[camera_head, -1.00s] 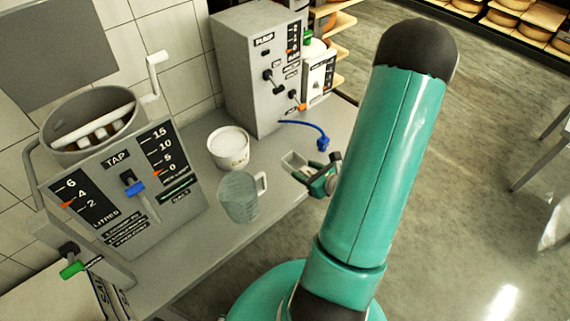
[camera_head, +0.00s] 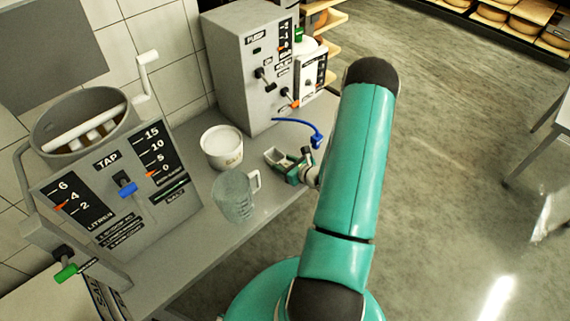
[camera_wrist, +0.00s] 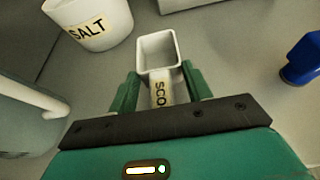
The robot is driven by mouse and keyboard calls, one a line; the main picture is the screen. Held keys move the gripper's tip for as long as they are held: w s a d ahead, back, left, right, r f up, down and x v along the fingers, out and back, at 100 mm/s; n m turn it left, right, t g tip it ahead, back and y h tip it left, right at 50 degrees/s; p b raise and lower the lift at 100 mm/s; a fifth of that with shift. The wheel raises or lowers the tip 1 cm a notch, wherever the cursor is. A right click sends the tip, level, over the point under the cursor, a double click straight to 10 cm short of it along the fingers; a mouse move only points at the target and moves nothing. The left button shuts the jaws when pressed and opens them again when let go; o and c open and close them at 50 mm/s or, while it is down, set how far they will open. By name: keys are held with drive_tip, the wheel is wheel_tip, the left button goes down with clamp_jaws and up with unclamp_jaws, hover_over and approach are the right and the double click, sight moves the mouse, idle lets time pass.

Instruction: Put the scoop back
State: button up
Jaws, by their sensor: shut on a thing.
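The scoop (camera_wrist: 158,52) is a pale square cup with a labelled handle, partly reading "SCO". My gripper (camera_wrist: 160,92) is shut on its handle in the wrist view, with a green finger on each side. In the head view, the scoop (camera_head: 273,157) sticks out from my gripper (camera_head: 292,167) over the right part of the bench. The white tub labelled "SALT" (camera_wrist: 100,40) is at the upper left of the wrist view, apart from the scoop. In the head view the tub (camera_head: 222,158) stands left of the scoop, with white content inside.
A clear jug (camera_head: 233,198) stands on the grey bench (camera_head: 190,240) in front of the tub. A blue nozzle on a hose (camera_head: 316,138) lies behind my gripper. The pump box (camera_head: 240,75) is at the back, and the tap machine (camera_head: 120,200) is at the left.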

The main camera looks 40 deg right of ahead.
drive_tip(key=shift+f, duration=0.2)
drive_tip(key=o, duration=1)
drive_tip(key=shift+c, duration=0.2)
